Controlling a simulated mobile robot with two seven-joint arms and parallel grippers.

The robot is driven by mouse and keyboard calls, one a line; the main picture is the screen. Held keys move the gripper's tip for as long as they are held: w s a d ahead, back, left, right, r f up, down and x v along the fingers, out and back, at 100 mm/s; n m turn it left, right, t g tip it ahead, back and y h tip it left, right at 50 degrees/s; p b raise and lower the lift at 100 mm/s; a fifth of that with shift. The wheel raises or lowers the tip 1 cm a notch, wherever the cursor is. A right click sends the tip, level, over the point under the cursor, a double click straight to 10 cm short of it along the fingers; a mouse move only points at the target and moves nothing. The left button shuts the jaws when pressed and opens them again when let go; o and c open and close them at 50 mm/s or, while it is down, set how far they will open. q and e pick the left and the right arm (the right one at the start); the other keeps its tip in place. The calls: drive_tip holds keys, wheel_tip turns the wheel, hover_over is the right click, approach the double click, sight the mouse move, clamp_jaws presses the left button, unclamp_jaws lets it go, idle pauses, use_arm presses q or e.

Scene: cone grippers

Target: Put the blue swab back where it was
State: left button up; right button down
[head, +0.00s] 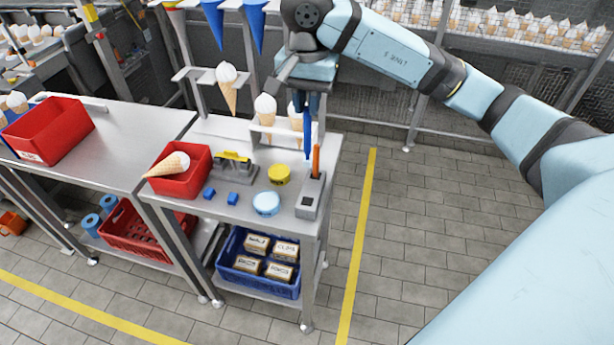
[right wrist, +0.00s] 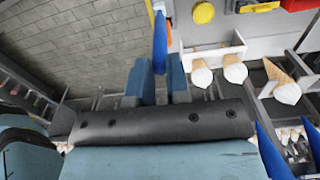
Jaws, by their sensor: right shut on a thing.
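My right gripper (head: 312,106) is shut on the blue swab (head: 307,142), which hangs upright and points down above the back right corner of the table. The swab (right wrist: 160,45) also shows between the fingers in the right wrist view. A grey holder (head: 311,197) stands at the table's right edge, with an orange swab (head: 316,160) upright in it. The blue swab's lower end is behind and a little left of the orange swab and appears clear of the holder. My left gripper is not in view.
A rack of cones (head: 264,128) stands close left of the gripper.

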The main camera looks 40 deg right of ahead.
sight(307, 159)
wheel_tip(307, 159, down, 17)
drive_tip(key=shift+p, duration=0.8)
drive_tip(key=c, duration=1.1)
unclamp_jaws()
drive_tip(key=shift+r, duration=0.1)
